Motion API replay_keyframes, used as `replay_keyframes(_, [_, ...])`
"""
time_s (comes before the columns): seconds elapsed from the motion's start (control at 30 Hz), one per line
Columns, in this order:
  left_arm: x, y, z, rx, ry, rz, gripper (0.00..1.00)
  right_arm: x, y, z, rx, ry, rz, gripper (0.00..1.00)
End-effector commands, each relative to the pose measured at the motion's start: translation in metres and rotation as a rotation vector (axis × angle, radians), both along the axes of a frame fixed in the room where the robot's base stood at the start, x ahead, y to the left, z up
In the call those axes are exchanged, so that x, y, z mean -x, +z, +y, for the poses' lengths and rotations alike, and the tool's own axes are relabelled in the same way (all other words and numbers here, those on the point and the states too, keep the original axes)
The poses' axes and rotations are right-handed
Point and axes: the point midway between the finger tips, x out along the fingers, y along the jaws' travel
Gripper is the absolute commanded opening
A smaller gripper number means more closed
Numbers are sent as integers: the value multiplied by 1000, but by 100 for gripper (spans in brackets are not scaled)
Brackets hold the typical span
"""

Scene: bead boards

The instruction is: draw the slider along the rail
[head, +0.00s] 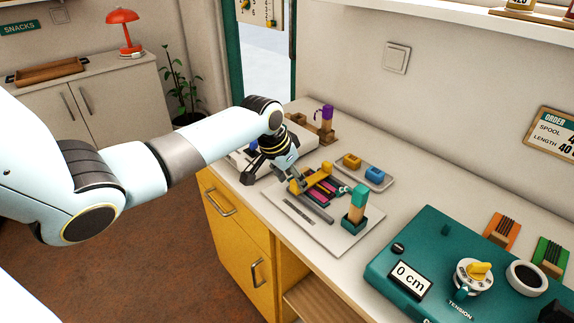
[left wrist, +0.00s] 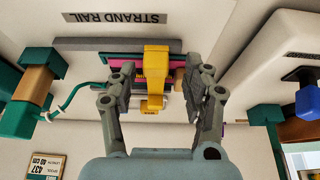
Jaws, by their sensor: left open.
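The yellow slider (head: 317,174) sits across the rail, over pink and teal strips, on a white board (head: 337,243). In the left wrist view, the slider (left wrist: 155,66) lies between the fingers of my left gripper (left wrist: 158,88). My left gripper (head: 284,172) is open, its fingers either side of the slider; I cannot tell whether they touch it. The label STRAND RAIL (left wrist: 115,18) reads upside down in the wrist view. My right gripper is not in view.
The post (head: 356,212) stands at the board's right end. A tray (head: 381,182) with a yellow and a blue block lies behind. A teal machine (head: 437,246) reading 0 cm is at the right. A holder with a purple-topped piece (head: 327,118) stands at the back.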

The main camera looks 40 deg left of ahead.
Motion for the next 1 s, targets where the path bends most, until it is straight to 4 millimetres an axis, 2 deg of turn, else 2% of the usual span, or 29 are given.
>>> replay_keyframes(0.3, [25,62,4,-6,-3,-3,50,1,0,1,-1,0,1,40])
replay_keyframes(0.5, [39,92,5,-6,-1,0,50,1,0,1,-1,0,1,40])
replay_keyframes(0.7, [43,103,5,-3,0,1,50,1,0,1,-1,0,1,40])
replay_keyframes(1.0, [43,103,5,-2,0,1,50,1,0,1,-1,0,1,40])
